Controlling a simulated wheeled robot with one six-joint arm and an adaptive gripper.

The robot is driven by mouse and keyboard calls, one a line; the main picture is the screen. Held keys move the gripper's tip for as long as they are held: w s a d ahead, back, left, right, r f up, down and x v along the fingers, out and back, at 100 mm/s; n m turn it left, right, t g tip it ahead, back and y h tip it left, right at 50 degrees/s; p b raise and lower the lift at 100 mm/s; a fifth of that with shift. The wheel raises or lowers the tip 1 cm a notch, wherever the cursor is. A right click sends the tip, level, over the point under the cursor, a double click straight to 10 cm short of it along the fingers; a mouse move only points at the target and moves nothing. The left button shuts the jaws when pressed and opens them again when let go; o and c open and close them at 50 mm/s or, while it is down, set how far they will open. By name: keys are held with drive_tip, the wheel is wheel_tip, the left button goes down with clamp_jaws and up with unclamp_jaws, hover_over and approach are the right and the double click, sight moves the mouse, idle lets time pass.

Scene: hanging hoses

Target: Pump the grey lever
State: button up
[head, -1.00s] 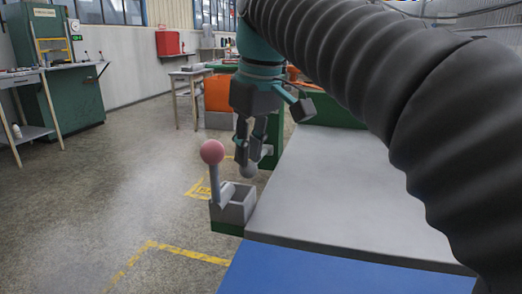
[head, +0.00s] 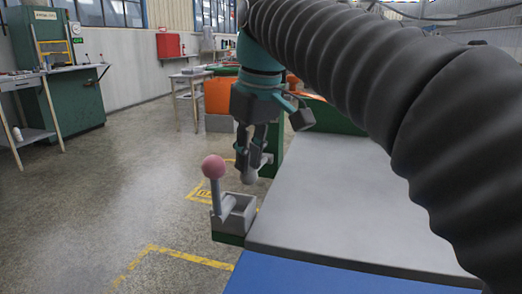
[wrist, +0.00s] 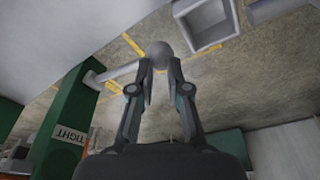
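The grey lever has a round grey knob (head: 249,175) and a short grey arm. In the wrist view the knob (wrist: 160,52) sits between my fingertips, and the arm runs left to a green post (wrist: 75,125). My gripper (wrist: 160,70) points down at the knob with a finger on each side of it, and both tips appear to touch it. In the head view my gripper (head: 247,160) hangs over the same knob. Finger contact is too small to check there.
A second lever with a pink ball (head: 213,167) stands upright in a grey box (head: 238,215), close left of my gripper. A grey-topped table (head: 340,200) with a blue front part fills the right. Open floor with yellow markings (head: 190,257) lies left.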

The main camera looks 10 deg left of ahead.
drive_tip(key=shift+w+r+p, duration=0.1)
drive_tip(key=shift+r+p, duration=1.2)
drive_tip(key=shift+r, duration=0.15)
drive_tip(key=r+p, duration=0.1)
drive_tip(key=w+r+p, duration=0.1)
drive_tip(key=p, duration=0.1)
drive_tip(key=w+r+p, duration=0.1)
drive_tip(key=r+p, duration=0.1)
drive_tip(key=shift+f, duration=0.15)
drive_tip(key=shift+s+f+b, duration=0.25)
drive_tip(key=shift+f+b, duration=0.3)
drive_tip(key=shift+f, duration=0.15)
drive_tip(key=shift+s+f+b, duration=0.3)
drive_tip(key=shift+f+b, duration=0.3)
drive_tip(key=shift+f, duration=0.1)
drive_tip(key=shift+s+f+b, duration=0.25)
drive_tip(key=shift+f+b, duration=0.3)
drive_tip(key=shift+f, duration=0.15)
drive_tip(key=shift+s+f+b, duration=0.2)
drive_tip(key=shift+f+b, duration=0.3)
drive_tip(key=shift+f, duration=0.3)
drive_tip(key=shift+s+f+b, duration=0.2)
drive_tip(key=shift+f+b, duration=0.3)
drive_tip(key=shift+f, duration=0.25)
